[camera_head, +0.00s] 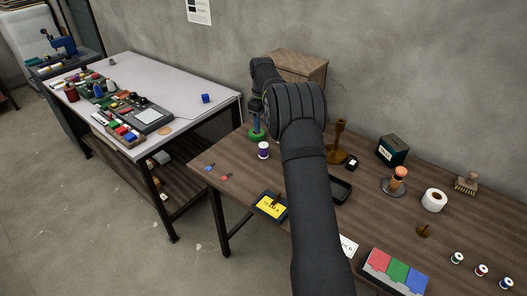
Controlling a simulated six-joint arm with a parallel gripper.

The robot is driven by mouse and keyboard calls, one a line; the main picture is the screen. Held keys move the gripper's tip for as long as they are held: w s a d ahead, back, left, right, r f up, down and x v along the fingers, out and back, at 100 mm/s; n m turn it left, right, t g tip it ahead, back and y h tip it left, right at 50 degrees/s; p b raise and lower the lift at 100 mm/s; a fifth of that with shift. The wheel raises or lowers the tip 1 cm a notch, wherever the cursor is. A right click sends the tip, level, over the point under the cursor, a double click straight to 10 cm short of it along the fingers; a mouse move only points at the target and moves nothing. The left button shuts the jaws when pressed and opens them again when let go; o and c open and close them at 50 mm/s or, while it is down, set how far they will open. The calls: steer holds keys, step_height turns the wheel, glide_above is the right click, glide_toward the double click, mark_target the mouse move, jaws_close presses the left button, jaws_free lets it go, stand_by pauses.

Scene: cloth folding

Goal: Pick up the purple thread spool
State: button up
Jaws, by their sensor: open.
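The purple thread spool (264,150), white with a dark purple band, stands upright near the left end of the brown wooden table (232,176). My dark arm reaches up from the bottom, and its far end bends down behind the spool. My gripper (257,106) is open and small in the picture; its fingers are hard to make out. It appears above and slightly left of the spool, apart from it. Nothing shows held.
A green-based object (257,133) stands just behind the spool. A wooden box (302,66), a brown holder (340,140) and a yellow-screened device (271,205) are nearby. Small spools (481,270) stand at right. Bare table surrounds the spool's front.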

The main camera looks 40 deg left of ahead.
mark_target(264, 145)
step_height(264, 145, down, 7)
steer(key=shift+r, duration=0.1)
steer(key=shift+w+d+f, duration=0.1)
steer(key=shift+f, duration=1.3)
steer(key=shift+w+d+f, duration=0.1)
steer(key=shift+f, duration=1.25)
steer(key=shift+c, duration=0.5)
steer(key=c, duration=0.6)
